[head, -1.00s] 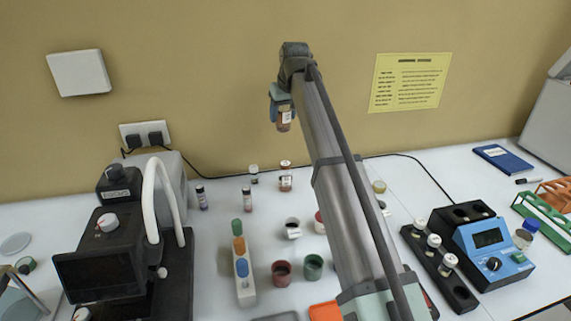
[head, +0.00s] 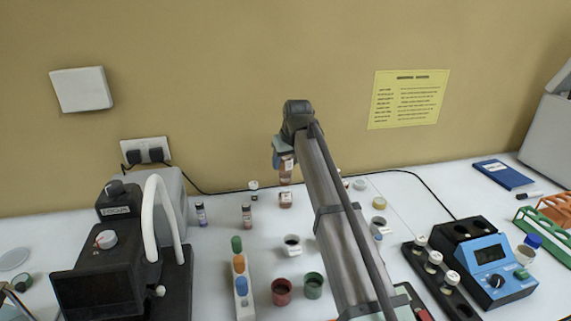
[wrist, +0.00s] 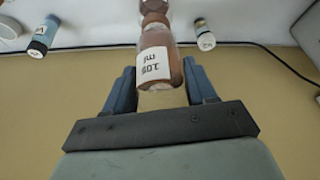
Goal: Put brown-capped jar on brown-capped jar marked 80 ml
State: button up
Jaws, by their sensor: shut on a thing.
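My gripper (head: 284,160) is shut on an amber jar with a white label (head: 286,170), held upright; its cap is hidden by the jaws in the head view. In the wrist view, the held jar (wrist: 160,60) lies between the blue fingers (wrist: 158,78), its label upside down and seeming to read about 105 ml. A second brown jar with a white label (head: 285,200) stands on the table directly below the held jar in the head view. It shows beyond the held jar in the wrist view (wrist: 153,8). I cannot tell whether the two touch; the lower jar's marking is unreadable.
Small vials stand to the left on the table (head: 201,215), (head: 247,216), with a white-capped one (head: 253,190) close to the lower jar. A dark-topped jar (head: 292,246), a red cup (head: 281,292) and a green cup (head: 313,286) are nearer. A cable runs along the wall.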

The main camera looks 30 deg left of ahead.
jog(key=shift+f, duration=0.55)
jog(key=shift+f, duration=0.15)
jog(key=o, duration=1.1)
jog(key=v, duration=1.2)
jog(key=shift+w, duration=0.1)
